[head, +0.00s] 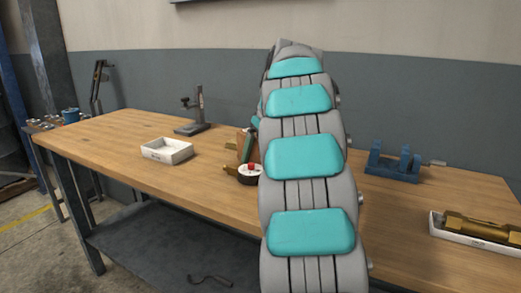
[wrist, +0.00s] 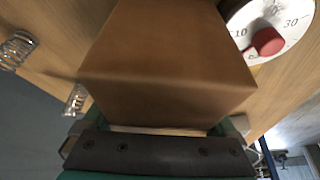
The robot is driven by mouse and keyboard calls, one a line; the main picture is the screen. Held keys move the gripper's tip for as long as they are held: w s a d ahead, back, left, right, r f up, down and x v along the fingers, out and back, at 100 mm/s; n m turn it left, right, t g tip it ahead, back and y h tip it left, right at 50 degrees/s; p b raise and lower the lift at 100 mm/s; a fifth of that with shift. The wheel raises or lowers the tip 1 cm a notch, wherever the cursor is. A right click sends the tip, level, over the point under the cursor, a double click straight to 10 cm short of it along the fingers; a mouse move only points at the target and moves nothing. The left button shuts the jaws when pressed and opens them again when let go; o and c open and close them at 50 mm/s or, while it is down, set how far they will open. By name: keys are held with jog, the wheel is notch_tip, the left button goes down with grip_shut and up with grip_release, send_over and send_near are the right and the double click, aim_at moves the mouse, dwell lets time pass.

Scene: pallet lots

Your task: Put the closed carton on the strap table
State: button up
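A plain brown carton (wrist: 165,55) fills the upper middle of the wrist view, close in front of my gripper (wrist: 160,125). The green finger parts show low on either side of it; their tips are hidden, so I cannot tell whether they press on it. In the head view, my arm covers most of this area, and only a narrow brown part of the carton (head: 242,143) shows at its left, above the wooden workbench (head: 110,140). I cannot make out a strap table.
A dial with a red knob (wrist: 268,42) stands right beside the carton; springs (wrist: 16,50) lie left. On the bench are a white tray (head: 167,150), a dark stand (head: 195,112), a blue fixture (head: 393,165) and a tray with a brass part (head: 480,230).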

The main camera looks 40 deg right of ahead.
grip_shut()
dwell(0.3)
jog(key=shift+r, duration=0.2)
